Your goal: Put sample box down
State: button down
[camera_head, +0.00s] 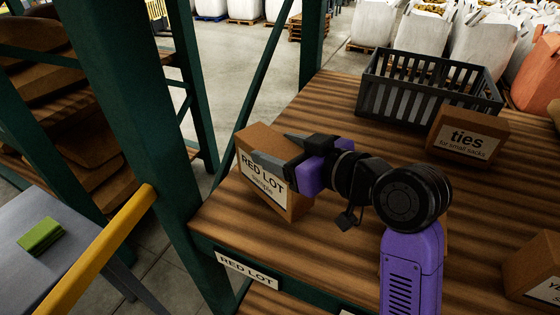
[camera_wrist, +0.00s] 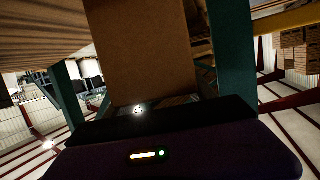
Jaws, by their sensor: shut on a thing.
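The sample box (camera_head: 266,190) is a brown carton with a white label reading "RED LOT" and smaller text below. In the head view it is at the left end of the wooden shelf (camera_head: 330,250), by the green upright. It looks tilted, and I cannot tell whether its base touches the shelf. My gripper (camera_head: 277,153) is shut on its upper part, with dark fingers across the top. In the wrist view the box (camera_wrist: 138,50) shows as a plain brown face filling the upper middle; its lower part there is hidden by my gripper body.
A "RED LOT" tag (camera_head: 247,270) is on the shelf's front edge below the box. A dark slatted crate (camera_head: 425,88) and a "ties" box (camera_head: 468,135) stand behind right. Another carton (camera_head: 535,270) is at lower right. A green upright (camera_head: 150,130) and yellow rail (camera_head: 95,255) are left.

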jog(key=shift+f, duration=1.55)
jog(key=shift+c, duration=1.6)
grip_release()
jog(key=shift+f, duration=0.15)
jog(key=shift+s+d, duration=0.1)
jog(key=shift+d, duration=0.05)
jog(key=v, duration=1.1)
jog(key=shift+s+d+r+b, duration=0.2)
jog(key=shift+d+r+b, duration=0.1)
jog(key=shift+b, duration=0.05)
